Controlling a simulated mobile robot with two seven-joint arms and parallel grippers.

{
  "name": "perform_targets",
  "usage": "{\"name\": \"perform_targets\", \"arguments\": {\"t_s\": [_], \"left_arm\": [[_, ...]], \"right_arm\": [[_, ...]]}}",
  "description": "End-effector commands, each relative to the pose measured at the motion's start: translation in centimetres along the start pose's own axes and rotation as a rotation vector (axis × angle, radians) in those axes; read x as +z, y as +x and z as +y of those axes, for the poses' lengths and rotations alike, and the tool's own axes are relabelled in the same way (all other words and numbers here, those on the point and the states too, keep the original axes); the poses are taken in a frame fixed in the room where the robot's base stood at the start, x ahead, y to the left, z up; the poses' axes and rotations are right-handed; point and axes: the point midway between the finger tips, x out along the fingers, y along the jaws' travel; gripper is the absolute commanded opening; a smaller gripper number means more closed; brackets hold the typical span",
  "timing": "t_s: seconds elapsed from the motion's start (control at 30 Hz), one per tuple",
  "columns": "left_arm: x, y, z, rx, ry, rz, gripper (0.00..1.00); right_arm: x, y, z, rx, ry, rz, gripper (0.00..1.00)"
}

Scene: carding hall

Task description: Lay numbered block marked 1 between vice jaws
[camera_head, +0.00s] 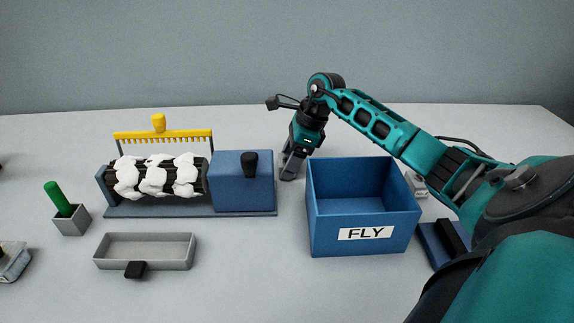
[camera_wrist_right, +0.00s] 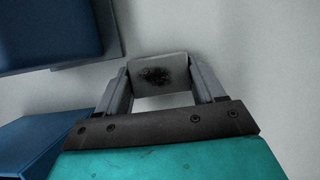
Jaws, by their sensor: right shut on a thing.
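My right gripper (camera_head: 288,177) reaches down behind the gap between the blue machine housing and the blue FLY box. In the right wrist view my right gripper (camera_wrist_right: 160,72) is shut on a grey block (camera_wrist_right: 174,60) with a dark smudge on its face. I can read no number on it. A small grey piece with a pale label (camera_head: 419,191) lies right of the FLY box, partly hidden by my right arm; its marking is unreadable. I cannot pick out the vice jaws for sure. My left gripper is not in view.
The blue FLY box (camera_head: 328,233) stands open in the middle. Left are a roller machine (camera_head: 240,188) with a yellow comb (camera_head: 160,134), a grey tray (camera_head: 145,266) and a green-handled tool (camera_head: 58,198) in a cup. A blue-and-black piece (camera_head: 435,246) sits right.

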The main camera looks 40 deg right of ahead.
Motion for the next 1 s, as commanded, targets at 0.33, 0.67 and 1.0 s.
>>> {"name": "perform_targets", "arguments": {"t_s": [0.33,0.67,1.0], "left_arm": [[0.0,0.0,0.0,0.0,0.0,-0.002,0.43],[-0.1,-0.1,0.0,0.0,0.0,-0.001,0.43],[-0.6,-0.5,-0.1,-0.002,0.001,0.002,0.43]], "right_arm": [[0.1,-0.2,-0.1,-0.003,-0.001,-0.003,0.12],[1.2,-2.8,-0.1,-0.006,-0.003,-0.003,0.12],[4.7,-11.2,-0.1,-0.008,-0.003,-0.005,0.12]]}}
